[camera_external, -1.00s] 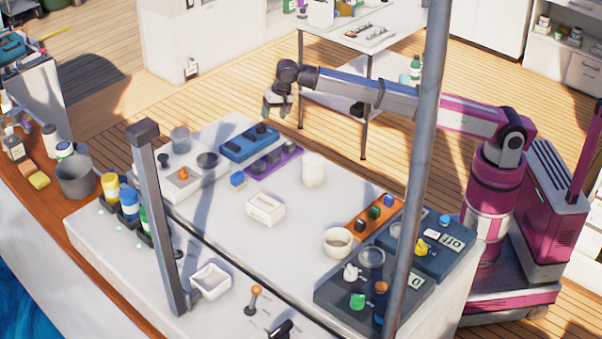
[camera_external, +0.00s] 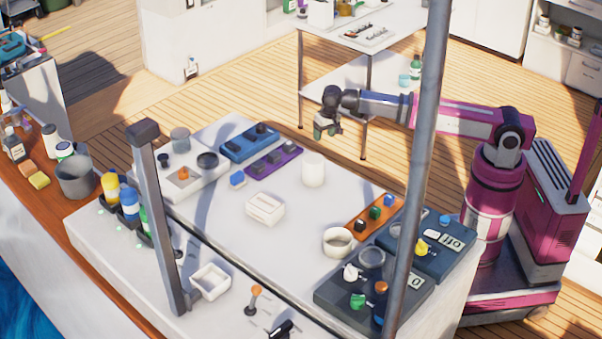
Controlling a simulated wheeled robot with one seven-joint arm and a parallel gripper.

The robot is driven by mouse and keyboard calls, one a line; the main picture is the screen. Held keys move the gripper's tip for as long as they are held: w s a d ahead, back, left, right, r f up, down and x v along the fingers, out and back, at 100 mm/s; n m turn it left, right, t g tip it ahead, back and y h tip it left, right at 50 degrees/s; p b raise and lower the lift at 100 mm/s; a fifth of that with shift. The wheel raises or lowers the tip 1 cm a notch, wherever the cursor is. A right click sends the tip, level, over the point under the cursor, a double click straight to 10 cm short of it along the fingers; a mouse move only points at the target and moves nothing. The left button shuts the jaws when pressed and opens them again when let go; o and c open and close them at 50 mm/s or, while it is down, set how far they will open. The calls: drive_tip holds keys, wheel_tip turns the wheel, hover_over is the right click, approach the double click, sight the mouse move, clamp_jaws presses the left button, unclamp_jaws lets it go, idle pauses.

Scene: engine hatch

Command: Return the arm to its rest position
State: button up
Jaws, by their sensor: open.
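My gripper (camera_external: 325,131) hangs at the end of my arm, pointing down, above and beyond the far edge of the white hatch top. It is open and holds nothing that I can see. My arm (camera_external: 440,117) reaches left from its magenta base, which stands at the right of the hatch. The forearm is roughly level and the wrist bends down. A grey pole crosses in front of part of the arm.
The white hatch top (camera_external: 300,225) carries a blue panel (camera_external: 235,149), a purple strip (camera_external: 290,152), a white cylinder (camera_external: 313,170), a white box (camera_external: 265,208) and an orange strip (camera_external: 365,219). Grey poles (camera_external: 160,220) rise in front. A white table (camera_external: 385,25) stands behind.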

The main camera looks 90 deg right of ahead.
drive_tip(key=s+a+f+n, duration=0.5)
drive_tip(key=s+a+f, duration=0.2)
drive_tip(key=f, duration=0.4)
drive_tip(key=s+a+f+n+g, duration=0.1)
drive_tip(key=s+a+f+n, duration=0.5)
drive_tip(key=s+a+f, duration=0.2)
wheel_tip(320, 180, down, 3)
drive_tip(key=shift+a+f+n+g, duration=0.15)
drive_tip(key=shift+a+n+g, duration=0.15)
drive_tip(key=shift+a, duration=0.85)
drive_tip(key=shift+o, duration=0.4)
